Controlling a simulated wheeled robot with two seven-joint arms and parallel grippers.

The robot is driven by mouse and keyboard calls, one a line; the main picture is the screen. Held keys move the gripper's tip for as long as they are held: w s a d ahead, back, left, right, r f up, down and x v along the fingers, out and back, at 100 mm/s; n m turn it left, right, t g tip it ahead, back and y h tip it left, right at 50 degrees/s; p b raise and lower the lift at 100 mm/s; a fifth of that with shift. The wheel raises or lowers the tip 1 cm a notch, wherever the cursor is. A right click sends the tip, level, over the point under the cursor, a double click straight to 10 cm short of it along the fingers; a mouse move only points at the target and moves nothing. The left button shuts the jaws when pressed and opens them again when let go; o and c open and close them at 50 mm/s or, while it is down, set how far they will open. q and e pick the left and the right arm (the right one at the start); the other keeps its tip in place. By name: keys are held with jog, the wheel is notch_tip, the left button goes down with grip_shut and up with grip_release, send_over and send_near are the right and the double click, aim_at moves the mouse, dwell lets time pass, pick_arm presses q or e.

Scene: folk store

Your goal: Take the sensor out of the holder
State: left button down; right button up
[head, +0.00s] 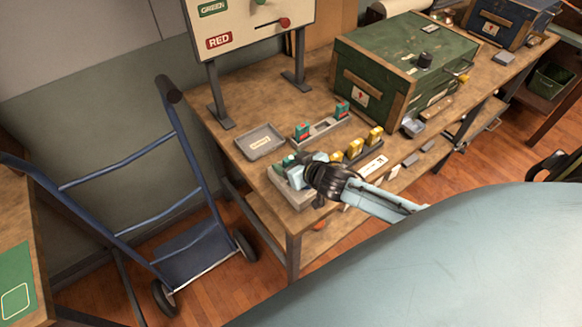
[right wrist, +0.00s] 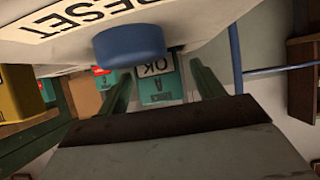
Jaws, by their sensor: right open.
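My right gripper (head: 292,165) is over the grey box at the near left of the bench, its arm coming in from the right. In the right wrist view the open fingers (right wrist: 163,88) are on either side of a teal sensor (right wrist: 162,88) with an OK label. I cannot tell whether they touch it. Two more teal sensors (head: 342,109) stand upright in a grey holder (head: 322,128) further back. The foot of the sensor at my gripper is hidden. My left gripper is out of view.
A grey box (head: 291,194) is under my right gripper. A blue button (right wrist: 128,45) beside RESET lettering is close to the wrist camera. Several yellow blocks (head: 355,147) stand to the right. An empty-looking grey tray (head: 260,141) lies left; a green chest (head: 400,65) stands behind.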

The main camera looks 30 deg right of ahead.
jog(key=c, duration=1.2)
